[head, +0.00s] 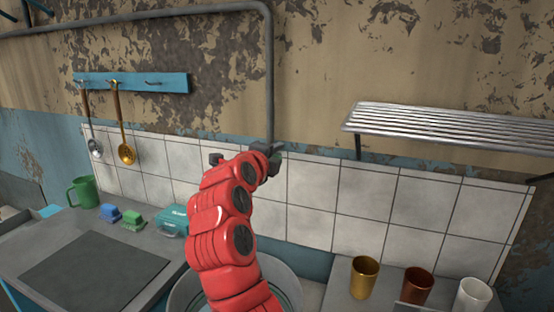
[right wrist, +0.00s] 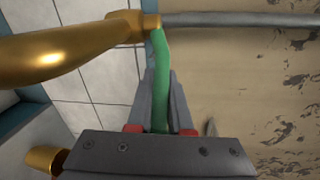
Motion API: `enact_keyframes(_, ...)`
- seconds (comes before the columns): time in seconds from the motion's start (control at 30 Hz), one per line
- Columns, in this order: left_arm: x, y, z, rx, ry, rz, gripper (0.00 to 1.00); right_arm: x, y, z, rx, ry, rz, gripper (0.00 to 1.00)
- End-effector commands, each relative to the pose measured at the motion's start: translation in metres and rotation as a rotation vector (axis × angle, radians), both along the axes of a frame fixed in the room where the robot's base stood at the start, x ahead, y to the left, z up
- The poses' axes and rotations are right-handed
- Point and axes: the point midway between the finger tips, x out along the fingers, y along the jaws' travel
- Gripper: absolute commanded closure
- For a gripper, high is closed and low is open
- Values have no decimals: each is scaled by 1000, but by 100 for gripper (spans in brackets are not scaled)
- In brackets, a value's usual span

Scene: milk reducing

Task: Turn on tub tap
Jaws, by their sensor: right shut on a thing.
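In the right wrist view a brass tap (right wrist: 60,52) has a slim green handle (right wrist: 158,55) at the end near the grey pipe. My right gripper (right wrist: 161,85) has its two fingers on either side of this handle and is shut on it. In the head view my red right arm reaches up to the wall, with the right gripper (head: 274,153) at the foot of the pipe. The arm hides most of the tap there. The round tub (head: 288,278) below is partly hidden by my arm. No water shows. My left gripper is out of view.
A grey pipe (head: 269,80) runs down the wall. A wire rack (head: 450,128) sticks out at the right. A gold cup (head: 364,277), a brown cup (head: 417,286) and a white cup (head: 472,295) stand below it. A teal box (head: 172,221) sits left of my arm.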

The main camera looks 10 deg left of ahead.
Motion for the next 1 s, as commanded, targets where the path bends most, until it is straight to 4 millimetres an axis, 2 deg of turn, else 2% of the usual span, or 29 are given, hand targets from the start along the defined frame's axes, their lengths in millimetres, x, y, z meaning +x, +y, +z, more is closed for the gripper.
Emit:
enact_keyframes(0.27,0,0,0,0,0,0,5,0,2,0,0,0,4,100)
enact_keyframes(0.3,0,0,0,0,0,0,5,0,2,0,0,0,4,80)
enact_keyframes(0.47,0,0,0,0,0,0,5,0,1,0,0,1,3,52)
enact_keyframes(0.8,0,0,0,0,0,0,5,-3,2,0,-1,0,3,52)
enact_keyframes(0.93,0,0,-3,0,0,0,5,-17,6,2,-1,-2,4,52)
enact_keyframes(1.0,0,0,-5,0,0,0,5,-31,8,3,4,0,5,52)
